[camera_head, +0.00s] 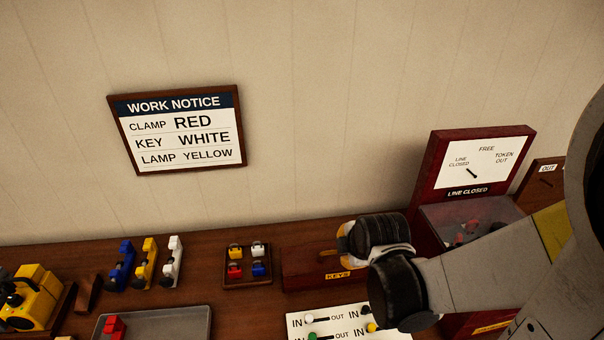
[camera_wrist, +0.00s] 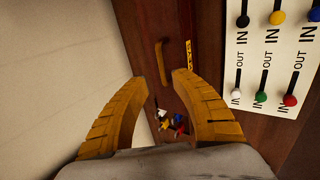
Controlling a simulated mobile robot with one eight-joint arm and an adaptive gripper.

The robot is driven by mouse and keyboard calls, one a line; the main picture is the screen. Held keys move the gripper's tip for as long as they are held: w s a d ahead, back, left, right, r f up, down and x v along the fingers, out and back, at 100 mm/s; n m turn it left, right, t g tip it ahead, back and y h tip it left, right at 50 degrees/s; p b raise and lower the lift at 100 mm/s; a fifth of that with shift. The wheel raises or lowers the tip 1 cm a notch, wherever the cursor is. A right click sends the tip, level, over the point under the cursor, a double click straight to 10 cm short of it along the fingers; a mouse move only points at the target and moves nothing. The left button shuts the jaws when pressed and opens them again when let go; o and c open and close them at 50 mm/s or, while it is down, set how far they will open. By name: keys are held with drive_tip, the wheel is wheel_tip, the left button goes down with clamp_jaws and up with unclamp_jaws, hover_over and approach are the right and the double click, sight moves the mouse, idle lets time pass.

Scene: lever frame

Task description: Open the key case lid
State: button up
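The key case (camera_head: 302,274) is a dark reddish wooden box with a yellow KEYS label, on the bench below the wall. My wrist hides its right part in the head view. Its lid looks closed. In the wrist view the case (camera_wrist: 176,72) lies beyond the fingertips, with a light wooden bar handle (camera_wrist: 161,62) on the lid and the KEYS label beside it. My gripper (camera_wrist: 160,80) is open and empty, with its two curved orange fingers spread. The handle shows past the gap between the fingertips, apart from them as far as I can see.
A small tray (camera_head: 247,284) of coloured pieces stands left of the case. A white IN/OUT panel (camera_head: 300,323) lies in front of it. The red LINE CLOSED cabinet (camera_head: 437,165) stands to the right, near my arm. A work notice (camera_head: 180,130) hangs on the wall behind.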

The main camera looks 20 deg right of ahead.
drive_tip(key=shift+b+x, duration=3.25)
drive_tip(key=shift+x, duration=1.2)
drive_tip(key=shift+w+a+f+b, duration=0.1)
drive_tip(key=shift+w+f+b, duration=0.05)
drive_tip(key=shift+f+b, duration=0.2)
drive_tip(key=shift+r, duration=0.1)
clamp_jaws()
